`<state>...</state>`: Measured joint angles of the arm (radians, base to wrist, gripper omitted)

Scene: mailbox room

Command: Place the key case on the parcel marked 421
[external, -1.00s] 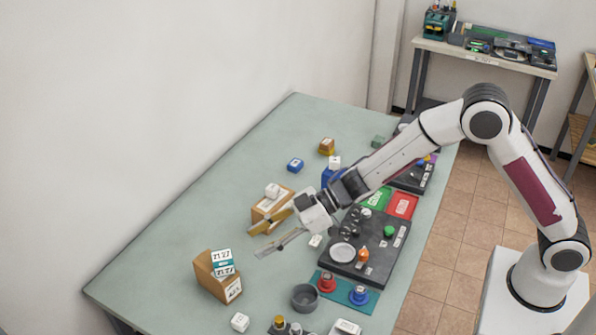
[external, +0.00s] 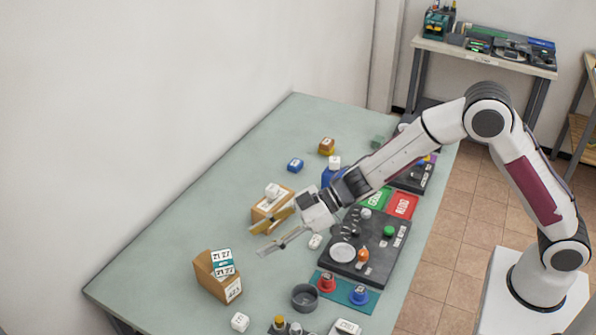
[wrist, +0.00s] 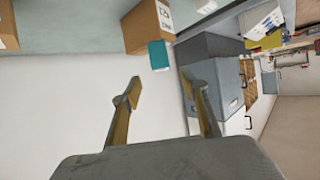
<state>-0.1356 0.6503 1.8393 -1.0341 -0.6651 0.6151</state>
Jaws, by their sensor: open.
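My gripper (external: 259,240) is open and empty, above the table near the middle parcel. In the wrist view, its two fingers (wrist: 161,82) are spread with nothing between them. A second cardboard parcel (external: 262,213) stands partly behind my gripper, with a small white block (external: 272,190) on top.
A dark tray (external: 380,258) holds a white dish (external: 342,252) and small coloured items. A grey bowl (external: 305,297) and a teal mat (external: 342,297) with red and blue pieces stand in front. The table's left side is mostly clear.

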